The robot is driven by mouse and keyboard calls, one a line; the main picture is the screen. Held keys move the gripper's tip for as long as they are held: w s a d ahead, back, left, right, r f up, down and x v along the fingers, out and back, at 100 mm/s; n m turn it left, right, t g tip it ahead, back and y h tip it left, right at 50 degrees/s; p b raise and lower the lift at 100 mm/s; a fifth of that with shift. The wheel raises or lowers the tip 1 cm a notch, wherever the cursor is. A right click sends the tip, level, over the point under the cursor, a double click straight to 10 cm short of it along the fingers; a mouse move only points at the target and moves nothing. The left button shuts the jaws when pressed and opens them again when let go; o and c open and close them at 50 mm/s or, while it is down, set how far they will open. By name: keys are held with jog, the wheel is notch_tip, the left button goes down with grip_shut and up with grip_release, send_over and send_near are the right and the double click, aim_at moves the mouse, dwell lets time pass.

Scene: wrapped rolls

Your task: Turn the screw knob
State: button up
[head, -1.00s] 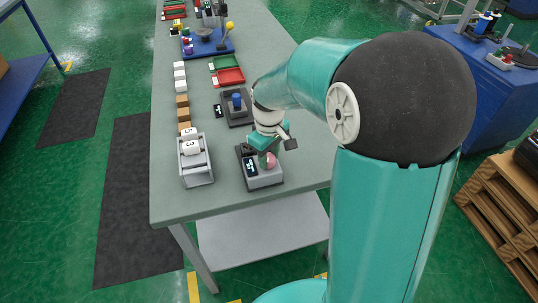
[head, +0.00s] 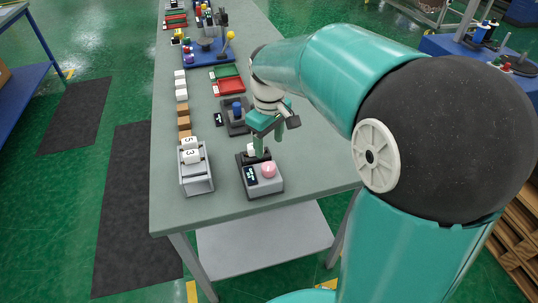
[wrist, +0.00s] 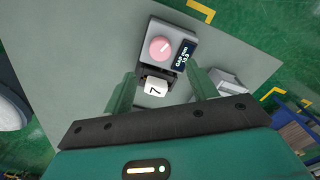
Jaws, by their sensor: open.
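The pink round knob (head: 268,170) sits on top of a grey box with a small dark display (head: 251,174), near the table's front edge. In the wrist view the knob (wrist: 160,49) shows a pale pointer line and lies beyond my fingertips. My gripper (head: 262,152) is open, pointing down, just behind the knob and apart from it. In the wrist view a white block marked 7 (wrist: 155,87) lies between the two fingers of my gripper (wrist: 160,72), lower down on a dark holder. I cannot tell whether the fingers touch it.
A grey rack (head: 197,180) with white numbered blocks stands left of the knob box. A dark fixture with a blue knob (head: 237,108), a red tray (head: 230,86) and rows of white and brown blocks lie farther back. The table (head: 215,215) is bare along the front.

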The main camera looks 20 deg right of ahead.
jog(key=shift+r, duration=2.4)
jog(key=s+r+m+t, duration=0.1)
jog(key=s+m+t, duration=0.4)
jog(key=s, duration=1.4)
jog(key=shift+r+m+t, duration=0.2)
jog(key=shift+m+t, duration=0.1)
jog(key=shift+m, duration=0.5)
